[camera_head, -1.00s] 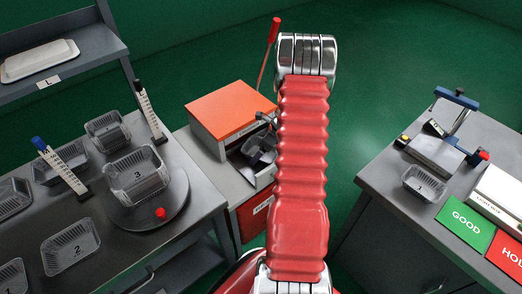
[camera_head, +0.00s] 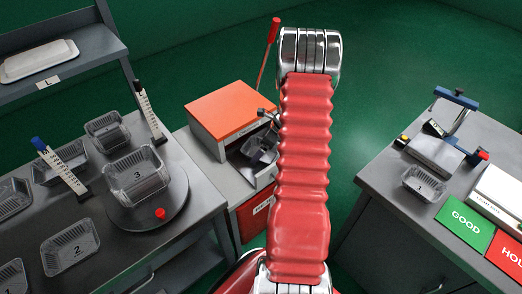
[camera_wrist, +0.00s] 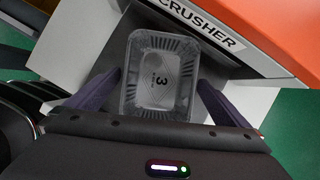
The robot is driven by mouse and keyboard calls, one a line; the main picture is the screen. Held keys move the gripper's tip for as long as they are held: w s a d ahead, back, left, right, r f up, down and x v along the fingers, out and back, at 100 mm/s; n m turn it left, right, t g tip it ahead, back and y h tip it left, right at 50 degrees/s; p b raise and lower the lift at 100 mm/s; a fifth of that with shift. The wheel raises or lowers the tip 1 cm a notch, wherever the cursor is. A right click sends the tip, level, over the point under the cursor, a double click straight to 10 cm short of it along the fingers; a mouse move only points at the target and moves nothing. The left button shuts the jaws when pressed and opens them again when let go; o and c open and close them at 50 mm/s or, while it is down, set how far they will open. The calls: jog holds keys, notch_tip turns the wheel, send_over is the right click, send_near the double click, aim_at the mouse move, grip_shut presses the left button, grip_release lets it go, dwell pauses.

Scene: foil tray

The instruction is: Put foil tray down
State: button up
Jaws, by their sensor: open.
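In the head view the tray (camera_head: 262,148) shows only in part in the crusher's opening. There my red arm covers much of that area, and my gripper is mostly hidden.
The crusher (camera_head: 230,112) has an orange top. To its left, a grey bench holds several clear trays, one on a round turntable (camera_head: 173,205), and upright gauges.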

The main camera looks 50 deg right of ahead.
jog(key=v, duration=1)
dwell(0.5)
jog(key=w+a+r+n, duration=0.1)
jog(key=a+r+n, duration=0.7)
jog(key=a, duration=0.4)
jog(key=w+a+r+n, duration=0.2)
jog(key=a+r+n, duration=0.5)
jog(key=a+r, duration=0.35)
jog(key=s+a+r+n, duration=0.4)
jog(key=s+a+n, duration=0.3)
jog(key=a+n, duration=0.2)
jog(key=s+a+r+n+t+h, duration=0.1)
jog(key=s+a+r+n, duration=0.2)
jog(key=s+a+n, duration=0.5)
jog(key=shift+s+a+r+n, duration=0.15)
jog(key=shift+a+r+n, duration=0.25)
jog(key=shift+a, duration=0.7)
